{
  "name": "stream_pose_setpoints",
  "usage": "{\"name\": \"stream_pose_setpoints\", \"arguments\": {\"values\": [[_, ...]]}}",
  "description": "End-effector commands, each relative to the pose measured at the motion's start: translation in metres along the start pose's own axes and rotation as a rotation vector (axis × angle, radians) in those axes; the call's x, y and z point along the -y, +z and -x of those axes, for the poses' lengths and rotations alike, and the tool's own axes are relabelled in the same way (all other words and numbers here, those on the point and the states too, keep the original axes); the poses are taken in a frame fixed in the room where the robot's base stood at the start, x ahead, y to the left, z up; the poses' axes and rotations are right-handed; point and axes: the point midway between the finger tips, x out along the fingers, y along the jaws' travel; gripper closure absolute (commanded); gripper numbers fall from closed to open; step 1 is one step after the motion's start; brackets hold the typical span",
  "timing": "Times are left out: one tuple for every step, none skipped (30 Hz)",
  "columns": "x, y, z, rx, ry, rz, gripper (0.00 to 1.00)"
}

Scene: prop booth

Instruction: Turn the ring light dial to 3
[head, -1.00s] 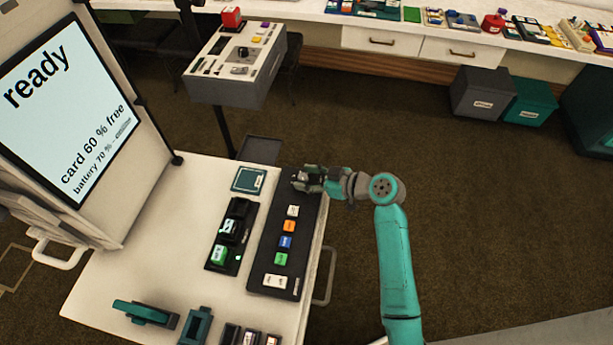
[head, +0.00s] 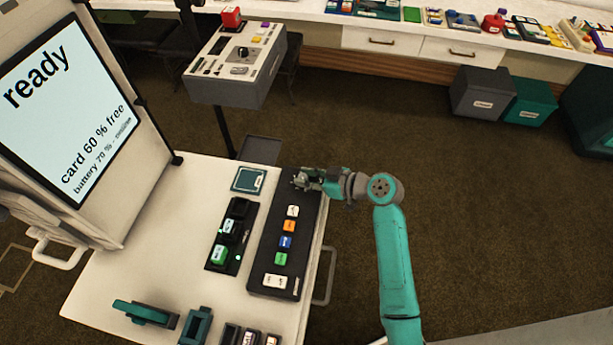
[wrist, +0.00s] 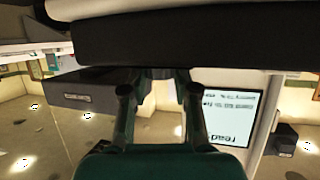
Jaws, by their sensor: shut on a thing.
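My gripper (head: 301,180) is at the far end of the black control strip (head: 268,245), which lies along the right side of the white cart top. It is shut on a small part there, which I take to be the ring light dial. The fingers hide that part, so its pointer and numbers cannot be read. In the wrist view, the two fingers (wrist: 163,88) reach up to the dark side of the strip (wrist: 180,42), and the held part is mostly hidden between them.
White, orange, blue and green buttons sit on the strip nearer the front. A black holder (head: 222,262) with green-topped items stands to its left. A screen (head: 62,108) reads "ready". A grey box (head: 228,90) with a knob stands behind. The floor to the right is clear.

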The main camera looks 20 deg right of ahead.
Motion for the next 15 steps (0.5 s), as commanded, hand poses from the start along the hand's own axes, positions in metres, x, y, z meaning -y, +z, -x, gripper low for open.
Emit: {"name": "stream_pose_setpoints", "arguments": {"values": [[0.0002,0.0,0.0,0.0,0.002,-0.001,1.0],[0.0002,0.0,0.0,0.0,0.003,-0.001,1.0],[0.0003,0.0001,-0.0001,0.0,0.004,-0.002,1.0],[0.0003,0.0,-0.0001,0.0,0.006,-0.003,1.0],[0.0003,0.0,-0.0001,0.0,0.007,-0.003,1.0],[0.0004,0.0,-0.0001,0.0,0.009,-0.005,1.0],[0.0004,0.0,-0.0001,0.0,0.012,-0.006,1.0],[0.0005,0.0,-0.0001,0.0,0.015,-0.007,1.0],[0.0005,0.0,-0.0001,0.0,0.02,-0.009,1.0],[0.0005,0.0,-0.0001,-0.001,0.024,-0.011,1.0],[0.0007,0.0001,0.0,0.0,0.03,-0.013,1.0],[0.001,0.0003,0.0,0.0,0.038,-0.016,1.0],[0.0013,0.0004,0.0001,0.001,0.046,-0.019,1.0],[0.0015,0.0003,0.0001,0.0,0.055,-0.023,1.0],[0.0022,0.0003,-0.0001,0.0,0.069,-0.029,1.0]]}}
